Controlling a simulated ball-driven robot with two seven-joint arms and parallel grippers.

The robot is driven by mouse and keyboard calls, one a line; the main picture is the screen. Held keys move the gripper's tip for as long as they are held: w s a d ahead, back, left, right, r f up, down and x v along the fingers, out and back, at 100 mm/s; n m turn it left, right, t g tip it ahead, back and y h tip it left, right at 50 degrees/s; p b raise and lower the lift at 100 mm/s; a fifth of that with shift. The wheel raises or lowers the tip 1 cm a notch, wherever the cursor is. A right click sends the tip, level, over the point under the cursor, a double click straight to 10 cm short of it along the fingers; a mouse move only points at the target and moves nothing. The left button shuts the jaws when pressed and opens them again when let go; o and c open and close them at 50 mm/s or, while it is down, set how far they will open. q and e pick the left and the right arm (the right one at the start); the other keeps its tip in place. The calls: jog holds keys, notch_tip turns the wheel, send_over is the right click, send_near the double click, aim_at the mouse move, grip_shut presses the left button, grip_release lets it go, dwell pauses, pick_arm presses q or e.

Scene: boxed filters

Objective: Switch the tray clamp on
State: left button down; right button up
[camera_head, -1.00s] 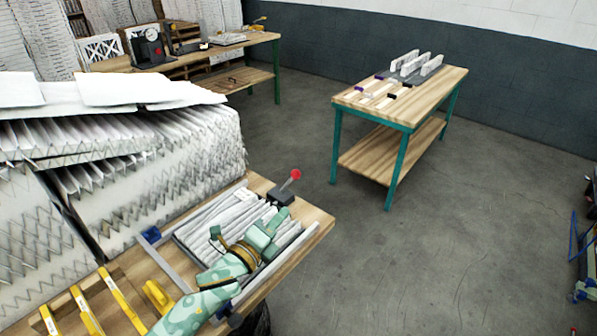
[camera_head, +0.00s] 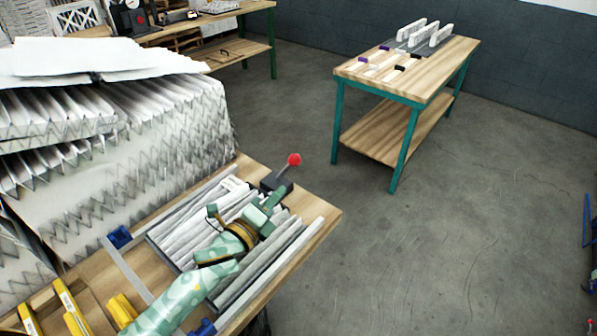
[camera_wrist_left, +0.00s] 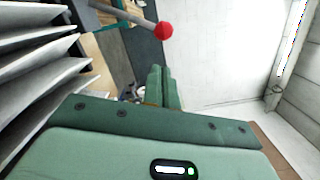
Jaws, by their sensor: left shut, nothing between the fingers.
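The tray clamp is a dark block (camera_head: 274,183) at the far corner of the wooden bench, with a lever ending in a red ball (camera_head: 294,160). The lever leans up and to the right. The red ball also shows in the left wrist view (camera_wrist_left: 163,30), at the upper middle, on a grey rod (camera_wrist_left: 122,13). My left gripper (camera_head: 279,193) is shut and empty, over the tray of pleated filters (camera_head: 190,232), close in front of the clamp block. In the wrist view its fingers (camera_wrist_left: 160,88) are together, apart from the ball. My right gripper is out of view.
A large stack of pleated filters (camera_head: 130,150) rises left of the tray. Yellow-handled items (camera_head: 65,300) lie at the near left of the bench. A second table (camera_head: 440,72) stands at the back right, with open floor between.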

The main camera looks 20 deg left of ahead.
aim_at(287, 169)
pick_arm(q)
jog(key=x, duration=1)
jog(key=shift+b, duration=0.35)
jog(key=shift+a, duration=0.1)
